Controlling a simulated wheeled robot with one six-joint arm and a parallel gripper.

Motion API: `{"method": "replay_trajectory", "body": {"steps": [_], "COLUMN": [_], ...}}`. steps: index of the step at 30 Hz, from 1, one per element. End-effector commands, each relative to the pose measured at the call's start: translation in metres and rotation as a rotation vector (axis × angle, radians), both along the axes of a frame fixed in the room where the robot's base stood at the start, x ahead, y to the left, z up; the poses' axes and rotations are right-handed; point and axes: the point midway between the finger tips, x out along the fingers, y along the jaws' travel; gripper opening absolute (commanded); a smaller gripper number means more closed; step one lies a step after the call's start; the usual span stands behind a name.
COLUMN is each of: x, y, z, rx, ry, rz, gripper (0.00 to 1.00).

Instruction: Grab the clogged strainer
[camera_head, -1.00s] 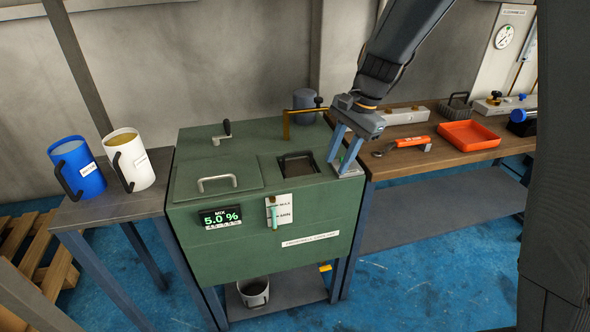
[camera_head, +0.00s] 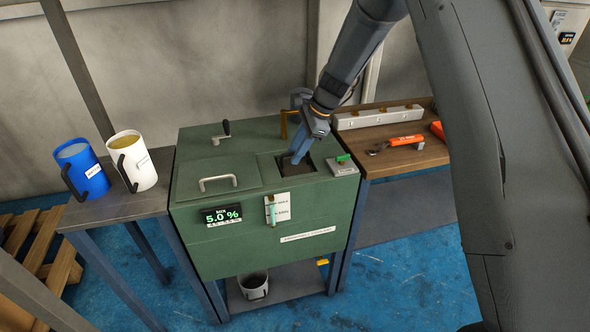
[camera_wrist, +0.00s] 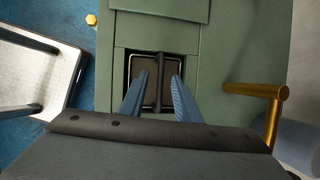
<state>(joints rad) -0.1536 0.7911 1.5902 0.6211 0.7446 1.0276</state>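The strainer (camera_wrist: 140,80) sits in the square opening in the top of the green tank (camera_head: 265,243). In the head view my gripper (camera_head: 297,158) reaches down at the opening and covers much of the strainer (camera_head: 284,167). I cannot tell how deep the fingertips are or what is caught in the strainer.
An orange pipe (camera_wrist: 273,100) rises close beside the opening. A grey box with a green switch (camera_head: 343,158) is right of it. A lid with a handle (camera_head: 217,183) is left. Blue (camera_head: 82,170) and white (camera_head: 132,160) jugs stand on the left table. The workbench (camera_head: 430,150) is right.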

Motion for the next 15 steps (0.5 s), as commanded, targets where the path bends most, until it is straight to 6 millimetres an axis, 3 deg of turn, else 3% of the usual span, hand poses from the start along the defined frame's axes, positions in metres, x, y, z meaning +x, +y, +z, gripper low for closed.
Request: {"method": "replay_trajectory", "body": {"steps": [10,11,15], "x": [0.0005,0.0005,0.0005], "y": [0.0046,0.0047,0.0045], "z": [-0.0105,-0.0105,-0.0104], "rx": [0.0,0.0,0.0], "ry": [0.0,0.0,0.0], "rz": [0.001,0.001,0.001], "gripper": [0.3,0.28,0.04]}}
